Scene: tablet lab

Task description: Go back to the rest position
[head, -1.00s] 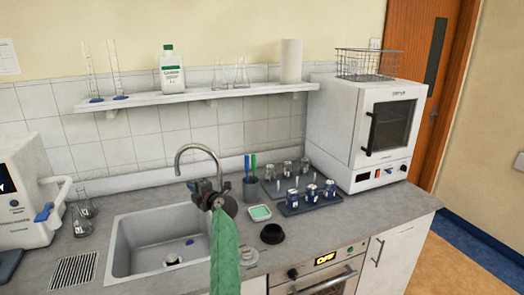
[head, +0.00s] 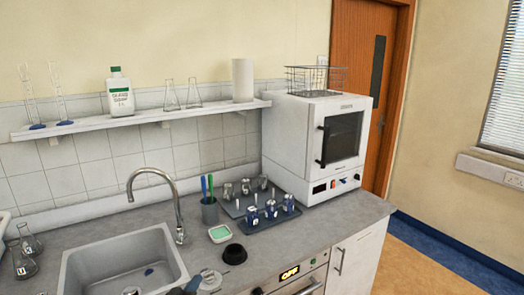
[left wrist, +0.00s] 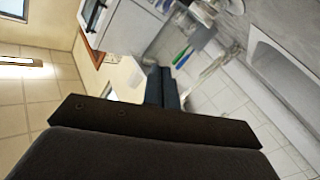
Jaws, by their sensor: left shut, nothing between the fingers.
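My left gripper shows in the left wrist view (left wrist: 162,86), with its dark fingers together and nothing between them. In the head view only a small dark part of it (head: 192,284) shows at the bottom edge, at the front right of the sink (head: 75,272). It is clear of the faucet (head: 152,174). Most of my left arm is out of the head view. My right gripper is in neither view.
A pen cup (head: 209,211), a green-filled dish (head: 220,233), a black round piece (head: 234,254) and a dark tray (head: 262,224) with several glass vessels stand right of the sink. A white oven (head: 314,148) stands behind. Flasks (head: 24,262) stand at left.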

